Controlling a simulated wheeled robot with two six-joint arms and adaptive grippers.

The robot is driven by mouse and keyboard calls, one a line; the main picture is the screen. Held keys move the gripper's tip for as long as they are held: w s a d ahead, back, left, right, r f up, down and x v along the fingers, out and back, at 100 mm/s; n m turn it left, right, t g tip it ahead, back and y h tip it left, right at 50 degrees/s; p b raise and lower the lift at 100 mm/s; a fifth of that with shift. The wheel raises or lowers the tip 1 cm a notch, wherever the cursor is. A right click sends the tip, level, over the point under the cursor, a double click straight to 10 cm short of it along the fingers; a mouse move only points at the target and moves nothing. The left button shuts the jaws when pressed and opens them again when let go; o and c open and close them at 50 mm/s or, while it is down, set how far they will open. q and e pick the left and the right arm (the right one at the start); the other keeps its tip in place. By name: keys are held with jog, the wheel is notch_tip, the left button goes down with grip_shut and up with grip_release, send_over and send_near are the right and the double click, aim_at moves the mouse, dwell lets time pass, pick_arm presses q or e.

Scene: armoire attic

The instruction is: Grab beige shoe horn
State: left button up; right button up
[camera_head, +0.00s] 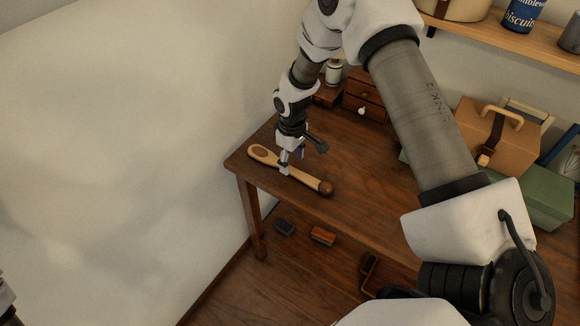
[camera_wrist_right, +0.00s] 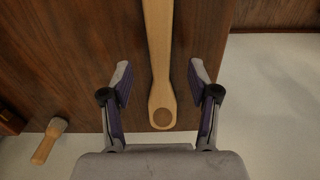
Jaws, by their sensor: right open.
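The beige shoe horn (camera_head: 262,153) lies flat on the brown wooden table near its left edge. It is long, with a brown oval spot at one rounded end and a dark brown knob at the other. In the right wrist view, the shoe horn (camera_wrist_right: 158,50) runs down from the top edge between the fingers, its spotted end toward the palm. My right gripper (camera_head: 286,167) is over its middle part. The right gripper (camera_wrist_right: 160,82) is open, with one finger on each side and a gap to both. My left gripper is out of view.
Small drawers (camera_head: 364,96) stand at the table's back. A tan case (camera_head: 497,135) and a green box (camera_head: 545,193) are at the right. A shelf (camera_head: 500,38) holds tins above. In the wrist view, a brush-like thing (camera_wrist_right: 48,142) is at lower left.

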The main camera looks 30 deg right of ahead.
aim_at(290, 166)
jog(key=f, duration=0.3)
jog(key=shift+w+a, duration=0.1)
jog(key=shift+w, duration=0.25)
jog(key=shift+s, duration=0.1)
jog(key=shift+s+r, duration=0.1)
jog(key=shift+c, duration=1.4)
grip_shut()
